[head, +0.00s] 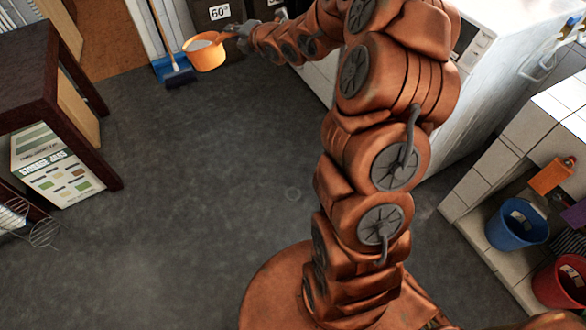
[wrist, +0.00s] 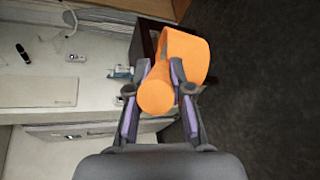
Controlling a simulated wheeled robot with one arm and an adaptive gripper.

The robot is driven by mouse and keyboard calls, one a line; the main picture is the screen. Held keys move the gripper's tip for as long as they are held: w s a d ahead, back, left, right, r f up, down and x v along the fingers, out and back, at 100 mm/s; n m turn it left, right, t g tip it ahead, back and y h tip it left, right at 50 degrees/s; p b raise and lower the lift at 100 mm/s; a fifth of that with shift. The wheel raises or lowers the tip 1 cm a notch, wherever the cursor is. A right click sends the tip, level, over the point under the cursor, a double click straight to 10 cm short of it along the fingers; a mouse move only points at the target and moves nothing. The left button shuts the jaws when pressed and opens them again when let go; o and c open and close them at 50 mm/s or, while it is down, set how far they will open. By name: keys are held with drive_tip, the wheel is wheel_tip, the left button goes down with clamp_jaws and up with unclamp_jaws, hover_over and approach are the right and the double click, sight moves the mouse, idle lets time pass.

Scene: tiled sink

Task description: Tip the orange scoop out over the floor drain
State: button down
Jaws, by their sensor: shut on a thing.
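The orange scoop (head: 207,57) is held up at the upper left of the head view, its bowl to the left and its opening upward. Something pale grey shows inside the bowl. My gripper (head: 238,33) is shut on its handle. In the wrist view, the purple-padded fingers (wrist: 160,70) close around the handle of the scoop (wrist: 190,50); the bowl's inside is hidden there.
A blue broom (head: 176,73) and dustpan stand behind the scoop, near dark bins (head: 216,12). A dark table (head: 50,80) is at left, a white machine (head: 500,60) at right. Blue (head: 517,226) and red buckets (head: 560,284) are lower right. The middle floor is clear.

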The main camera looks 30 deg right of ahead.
drive_tip(key=w+d+f+m+t+h+b, duration=0.1)
drive_tip(key=w+d+f+m+b, duration=0.1)
drive_tip(key=d+f+b, duration=2.05)
drive_tip(key=s+d+f+b, duration=0.5)
drive_tip(key=f, duration=0.9)
drive_tip(key=s+d+f+t+y+b, duration=0.1)
drive_tip(key=s+d+f+b, duration=0.4)
drive_tip(key=f, duration=1)
drive_tip(key=s+d+f+n+y+b, duration=0.1)
drive_tip(key=s+d+f+b, duration=0.4)
drive_tip(key=f, duration=0.9)
drive_tip(key=shift+s+d+f, duration=0.35)
drive_tip(key=shift+s+d, duration=0.15)
drive_tip(key=shift+d, duration=0.35)
